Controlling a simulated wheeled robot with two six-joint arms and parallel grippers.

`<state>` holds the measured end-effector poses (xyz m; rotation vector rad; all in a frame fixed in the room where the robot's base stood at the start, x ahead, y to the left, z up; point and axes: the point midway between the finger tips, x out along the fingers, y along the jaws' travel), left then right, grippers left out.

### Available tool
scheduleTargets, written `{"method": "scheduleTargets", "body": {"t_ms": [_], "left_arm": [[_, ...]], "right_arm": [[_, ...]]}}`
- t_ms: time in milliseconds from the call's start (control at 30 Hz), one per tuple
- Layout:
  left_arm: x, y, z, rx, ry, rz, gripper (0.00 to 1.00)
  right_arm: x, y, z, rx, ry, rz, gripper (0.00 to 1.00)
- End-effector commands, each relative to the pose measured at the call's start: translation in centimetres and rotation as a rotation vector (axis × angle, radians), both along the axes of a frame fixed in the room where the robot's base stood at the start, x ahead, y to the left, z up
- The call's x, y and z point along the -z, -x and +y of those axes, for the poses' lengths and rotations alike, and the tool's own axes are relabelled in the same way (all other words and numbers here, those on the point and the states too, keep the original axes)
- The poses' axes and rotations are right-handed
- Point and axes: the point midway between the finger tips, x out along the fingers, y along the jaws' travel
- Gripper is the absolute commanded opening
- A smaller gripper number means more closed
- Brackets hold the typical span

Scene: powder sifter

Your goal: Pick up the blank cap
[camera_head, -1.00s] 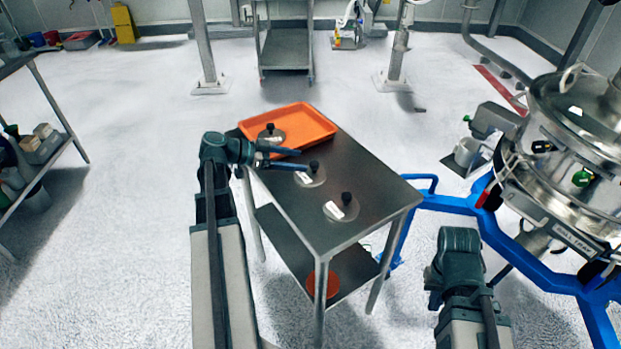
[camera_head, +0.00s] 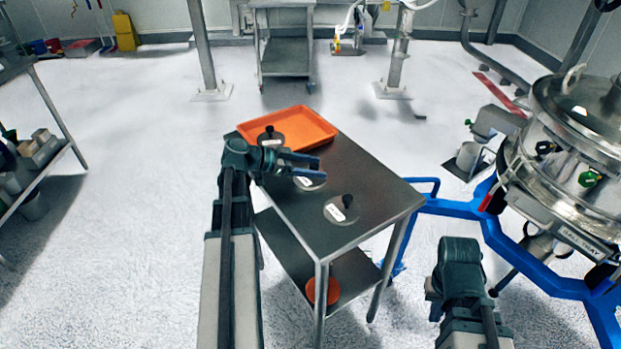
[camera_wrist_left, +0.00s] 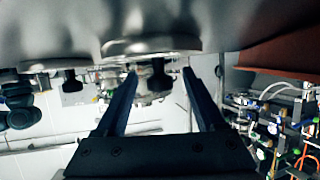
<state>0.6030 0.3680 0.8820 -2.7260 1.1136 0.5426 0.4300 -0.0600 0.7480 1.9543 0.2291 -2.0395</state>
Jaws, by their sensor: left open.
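Three round grey caps with black knobs and white labels show in the head view. One cap (camera_head: 270,138) sits in the orange tray (camera_head: 322,132), a middle cap (camera_head: 312,184) lies on the metal table, and a third cap (camera_head: 342,209) lies nearer the front. The labels are too small to read, so I cannot tell which is blank. My left gripper (camera_head: 318,167) is open and low over the table at the middle cap, partly hiding it. In the left wrist view, a cap's black knob (camera_wrist_left: 155,77) appears between the open fingers. My right gripper's fingers are not visible.
The metal table (camera_head: 290,215) has bare room at its front right. An orange item (camera_head: 323,290) lies on its lower shelf. A steel sifter (camera_head: 570,140) on a blue frame (camera_head: 455,208) stands to the right. A shelf rack (camera_head: 45,105) is at the left.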

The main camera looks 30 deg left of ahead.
Motion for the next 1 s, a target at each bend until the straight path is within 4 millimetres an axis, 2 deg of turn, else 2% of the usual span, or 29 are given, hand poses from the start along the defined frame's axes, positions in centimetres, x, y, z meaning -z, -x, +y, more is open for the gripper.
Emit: {"method": "scheduleTargets", "body": {"t_ms": [33, 67, 400, 767, 1000], "left_arm": [[0.0, 0.0, 0.0, 0.000, 0.000, 0.000, 0.65], [0.0, 0.0, 0.0, 0.000, 0.000, 0.000, 0.60], [0.0, 0.0, 0.0, 0.000, 0.000, 0.000, 0.00], [-0.1, 0.0, 0.0, 0.000, 0.001, -0.001, 0.00], [-1.1, 0.0, 0.0, 0.000, 0.001, -0.001, 0.00]], "right_arm": [[0.0, 0.0, 0.0, 0.000, 0.000, 0.000, 0.00], [0.0, 0.0, 0.0, 0.000, 0.000, 0.000, 0.00], [0.0, 0.0, 0.0, 0.000, 0.000, 0.000, 0.00], [0.0, 0.0, 0.0, 0.000, 0.000, 0.000, 0.00], [-1.1, 0.0, 0.0, 0.000, 0.000, 0.000, 0.00]]}}
